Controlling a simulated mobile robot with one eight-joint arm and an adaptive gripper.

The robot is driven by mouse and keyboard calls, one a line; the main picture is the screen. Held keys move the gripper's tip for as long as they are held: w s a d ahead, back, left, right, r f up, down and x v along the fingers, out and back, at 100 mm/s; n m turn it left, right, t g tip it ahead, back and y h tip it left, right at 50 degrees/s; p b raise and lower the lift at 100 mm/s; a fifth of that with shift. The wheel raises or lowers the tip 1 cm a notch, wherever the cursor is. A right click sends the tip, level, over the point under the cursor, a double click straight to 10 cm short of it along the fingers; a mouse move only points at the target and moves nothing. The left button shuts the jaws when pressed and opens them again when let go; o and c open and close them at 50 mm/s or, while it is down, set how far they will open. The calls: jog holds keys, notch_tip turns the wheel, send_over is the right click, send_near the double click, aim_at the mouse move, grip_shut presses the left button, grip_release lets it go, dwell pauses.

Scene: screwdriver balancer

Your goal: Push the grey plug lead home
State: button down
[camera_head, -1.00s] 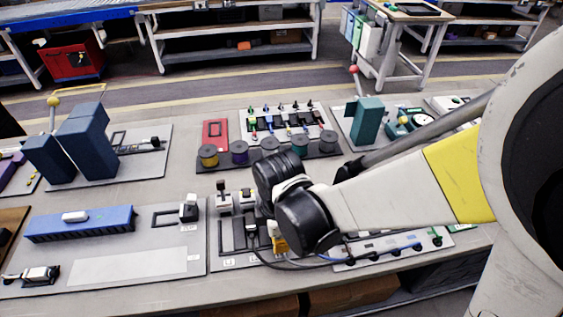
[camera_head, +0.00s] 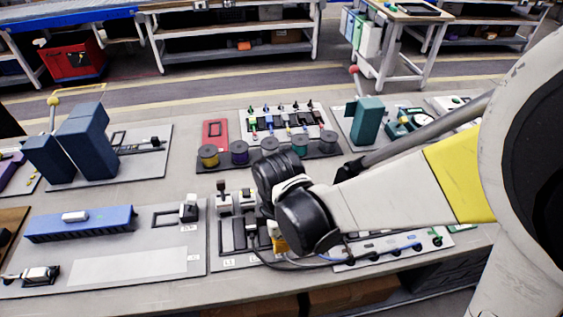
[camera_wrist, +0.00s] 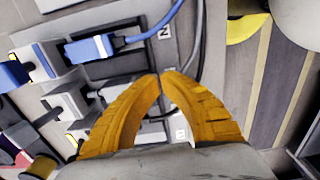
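The grey plug (camera_wrist: 72,101) lies left of my gripper in the wrist view, close to a pale socket block. Its grey lead runs right, behind the left finger; I cannot tell how deep the plug sits. My yellow gripper (camera_wrist: 161,77) has its fingertips together, with no object visible between the tips. In the head view my gripper (camera_head: 279,243) is low over the right side of the plug board (camera_head: 229,262), and my wrist hides part of the board.
A blue plug (camera_wrist: 90,49) with a blue lead lies above the grey one in the wrist view. A grey cable (camera_wrist: 200,45) hangs close to the right fingertip. Several spools (camera_head: 240,153) stand behind the board. A blue block (camera_head: 80,224) sits at the left.

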jog(key=shift+w+a, duration=0.2)
jog(key=shift+w, duration=0.75)
jog(key=shift+s, duration=0.15)
dwell(0.3)
jog(key=shift+s+d, duration=0.1)
jog(key=shift+s, duration=0.35)
notch_tip(320, 180, up, 7)
jog(key=p, duration=0.5)
jog(key=shift+r, duration=0.1)
